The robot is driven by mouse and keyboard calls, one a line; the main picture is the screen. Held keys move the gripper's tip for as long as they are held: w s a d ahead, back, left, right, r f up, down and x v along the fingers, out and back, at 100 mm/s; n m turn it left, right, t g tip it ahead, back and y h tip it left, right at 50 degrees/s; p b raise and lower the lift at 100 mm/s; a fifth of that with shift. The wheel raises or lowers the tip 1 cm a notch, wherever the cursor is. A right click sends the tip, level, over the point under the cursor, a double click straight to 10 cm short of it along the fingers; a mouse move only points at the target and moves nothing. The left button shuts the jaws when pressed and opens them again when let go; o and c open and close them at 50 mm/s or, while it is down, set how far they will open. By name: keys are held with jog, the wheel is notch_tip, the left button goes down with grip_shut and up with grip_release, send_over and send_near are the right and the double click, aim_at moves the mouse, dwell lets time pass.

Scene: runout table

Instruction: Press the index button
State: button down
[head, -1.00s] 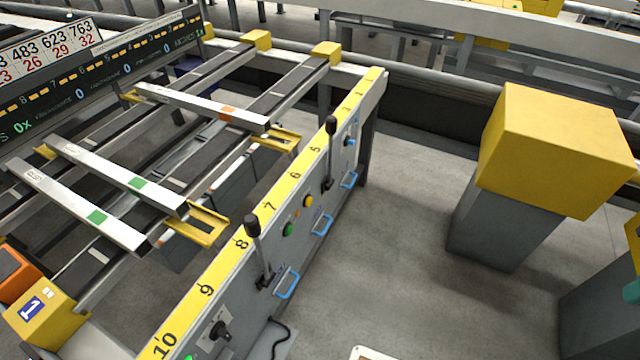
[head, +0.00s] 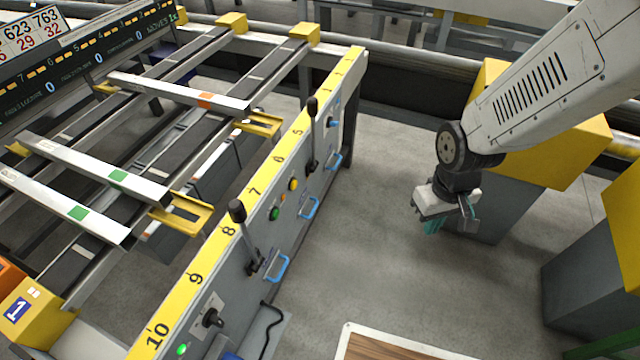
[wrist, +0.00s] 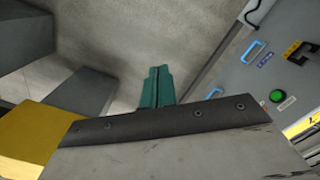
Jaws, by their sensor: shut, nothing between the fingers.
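The grey control panel (head: 285,212) has a green button (head: 274,213) and a yellow button (head: 293,184) side by side near its middle. Another green button (head: 182,349) is at the panel's near end. The wrist view shows one green button (wrist: 277,96) at the right, with a small label beside it. I cannot read which button is the index button. My gripper (head: 446,222) hangs over the floor, right of the panel and well apart from it. Its teal fingers (wrist: 157,87) are together and empty, touching nothing.
Black levers (head: 238,211) and blue handles (head: 278,268) stick out from the panel. A yellow-topped grey post (head: 490,75) stands behind my arm. A wood-topped surface (head: 390,348) is at the bottom. The floor (head: 370,230) between panel and gripper is clear.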

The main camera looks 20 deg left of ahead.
aim_at(294, 185)
jog(key=w+a+f+n+t+y, duration=0.2)
jog(key=a+f+n+t, duration=0.1)
jog(key=a+f, duration=0.65)
jog(key=w+a+f+n+t+y, duration=0.2)
jog(key=a+f, duration=0.4)
jog(key=f, duration=0.6)
jog(key=w+a+r+n+t+y, duration=0.2)
jog(key=w+a+r+t+y, duration=0.4)
jog(key=r, duration=0.1)
jog(key=shift+a+r, duration=0.15)
jog(key=shift+a, duration=0.1)
jog(key=shift+a, duration=0.1)
jog(key=a, duration=0.8)
jog(key=shift+w+a, duration=0.35)
jog(key=shift+a, duration=0.15)
jog(key=shift+a, duration=0.2)
